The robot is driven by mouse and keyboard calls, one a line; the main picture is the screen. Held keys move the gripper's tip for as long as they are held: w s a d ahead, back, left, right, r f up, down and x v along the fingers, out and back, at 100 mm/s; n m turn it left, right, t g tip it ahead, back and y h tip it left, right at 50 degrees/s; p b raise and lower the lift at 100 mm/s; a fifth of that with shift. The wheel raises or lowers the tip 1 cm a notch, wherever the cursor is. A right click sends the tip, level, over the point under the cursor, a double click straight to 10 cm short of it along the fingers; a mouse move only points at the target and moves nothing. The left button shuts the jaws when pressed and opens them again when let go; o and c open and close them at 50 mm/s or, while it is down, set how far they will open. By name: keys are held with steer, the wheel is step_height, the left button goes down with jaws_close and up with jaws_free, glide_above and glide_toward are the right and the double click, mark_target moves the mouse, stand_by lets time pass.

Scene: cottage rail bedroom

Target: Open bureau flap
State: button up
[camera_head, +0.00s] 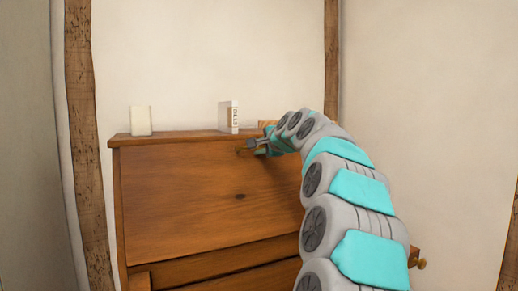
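The wooden bureau stands against the back wall. Its sloping bureau flap (200,205) is closed, with a dark round spot near its middle. A small brass-coloured knob (241,149) shows near the flap's top edge. My gripper (248,146) is at the top of the flap, at or very close to this knob. The fingers are small in view, and I cannot tell whether they are shut on the knob. My arm comes in from the lower right and hides the right part of the flap.
On the bureau's top ledge (180,137) stand a cream block (140,120) at the left and a white book-like box (229,117) left of my gripper. An orange-brown object (267,123) is partly hidden behind my arm. Wooden wall posts (84,130) flank the bureau.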

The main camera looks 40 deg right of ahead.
jaws_close()
stand_by(1.0)
